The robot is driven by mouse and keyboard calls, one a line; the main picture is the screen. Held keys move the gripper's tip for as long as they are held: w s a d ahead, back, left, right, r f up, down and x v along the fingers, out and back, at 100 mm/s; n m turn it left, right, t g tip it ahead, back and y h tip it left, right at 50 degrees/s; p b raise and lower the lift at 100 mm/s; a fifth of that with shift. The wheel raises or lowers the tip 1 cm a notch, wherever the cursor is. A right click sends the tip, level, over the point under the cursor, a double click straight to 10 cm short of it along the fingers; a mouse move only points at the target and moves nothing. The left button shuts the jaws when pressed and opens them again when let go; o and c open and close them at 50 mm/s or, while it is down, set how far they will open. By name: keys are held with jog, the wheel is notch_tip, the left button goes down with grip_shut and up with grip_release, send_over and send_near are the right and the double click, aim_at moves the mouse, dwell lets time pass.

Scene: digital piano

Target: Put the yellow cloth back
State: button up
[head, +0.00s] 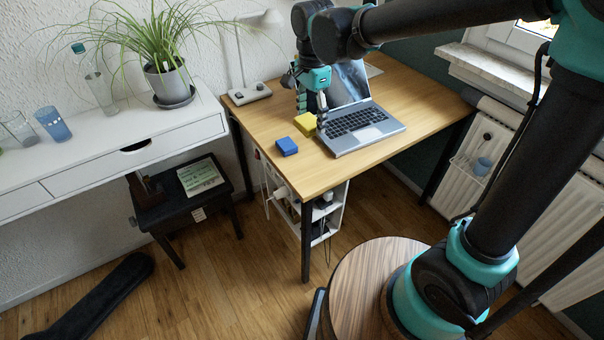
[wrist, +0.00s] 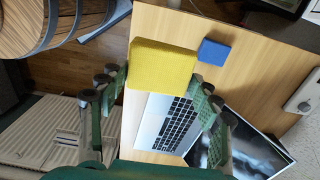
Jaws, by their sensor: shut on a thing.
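The yellow cloth (head: 305,123) looks like a folded, block-shaped piece near the left side of the laptop on the wooden desk. It also shows in the wrist view (wrist: 162,66), between the two fingers. My gripper (head: 313,116) reaches down over the desk and is shut on the cloth. In the wrist view my gripper (wrist: 160,84) has a finger on each side of the cloth. I cannot tell whether the cloth touches the desk or is slightly above it.
An open laptop (head: 366,130) stands right beside the cloth. A small blue block (head: 287,146) lies to its left, near the desk's front edge. The desk (head: 300,172) is bare at the front.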

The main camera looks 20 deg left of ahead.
aim_at(310, 173)
notch_tip(310, 173, down, 18)
jog(key=shift+f, duration=0.1)
dwell(0.4)
jog(key=o, duration=1)
jog(key=shift+f, duration=0.1)
notch_tip(310, 173, up, 12)
jog(key=shift+r, duration=0.15)
